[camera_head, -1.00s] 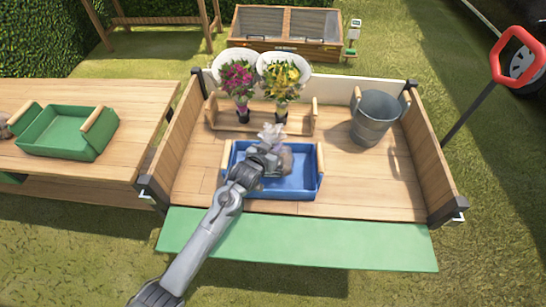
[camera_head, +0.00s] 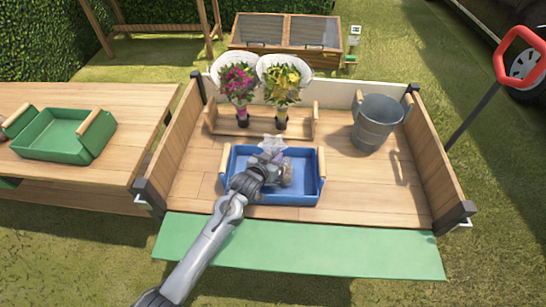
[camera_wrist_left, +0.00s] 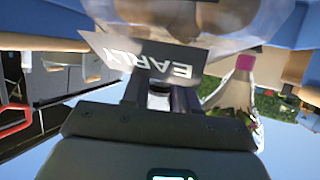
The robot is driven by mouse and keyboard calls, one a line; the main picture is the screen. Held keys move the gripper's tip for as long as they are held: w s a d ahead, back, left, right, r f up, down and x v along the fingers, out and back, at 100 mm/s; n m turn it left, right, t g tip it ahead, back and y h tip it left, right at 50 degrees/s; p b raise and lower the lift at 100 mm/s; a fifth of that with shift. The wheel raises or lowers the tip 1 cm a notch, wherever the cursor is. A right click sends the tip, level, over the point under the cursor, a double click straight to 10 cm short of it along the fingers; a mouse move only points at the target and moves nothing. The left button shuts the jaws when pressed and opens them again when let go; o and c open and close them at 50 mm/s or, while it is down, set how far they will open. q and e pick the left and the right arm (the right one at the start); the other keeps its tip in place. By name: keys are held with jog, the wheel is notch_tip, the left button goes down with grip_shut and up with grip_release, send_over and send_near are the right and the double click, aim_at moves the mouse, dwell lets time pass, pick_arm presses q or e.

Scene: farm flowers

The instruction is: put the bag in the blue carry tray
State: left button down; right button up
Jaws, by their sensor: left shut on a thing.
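The bag (camera_head: 286,172) is clear with brown round contents and a pale gathered top. In the left wrist view the bag (camera_wrist_left: 190,22) is close up, with a grey tag reading "EARLY". My left gripper (camera_head: 265,166) is shut on the bag and holds it over or inside the blue carry tray (camera_head: 285,198). I cannot tell whether the bag touches the tray floor. The tray has wooden handles at its left and right ends. My gripper and forearm hide part of the bag and the tray's front left. My right gripper is not in view.
Wrapped pink flowers (camera_head: 238,85) and yellow flowers (camera_head: 282,82) stand in a wooden carrier (camera_head: 220,124) behind the tray. A metal bucket (camera_head: 375,122) stands back right. A green tray (camera_head: 60,135) sits on the left table. Cart boards are clear right of the blue tray.

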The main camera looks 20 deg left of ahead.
pick_arm(q)
jog(key=c, duration=1.3)
grip_release()
jog(key=shift+f, duration=0.1)
jog(key=o, duration=0.4)
jog(key=shift+o, duration=0.2)
jog(key=shift+s+r, duration=0.25)
jog(key=shift+r, duration=0.05)
jog(key=s+a+r+m+g+y+p, duration=0.1)
jog(key=s+g+p, duration=0.4)
jog(key=s, duration=3.5)
jog(key=a+g, duration=0.1)
jog(key=g, duration=0.4)
jog(key=shift+s+r+p, duration=0.25)
jog(key=shift+r+p, duration=0.05)
jog(key=shift+r, duration=0.05)
jog(key=shift+r, duration=0.1)
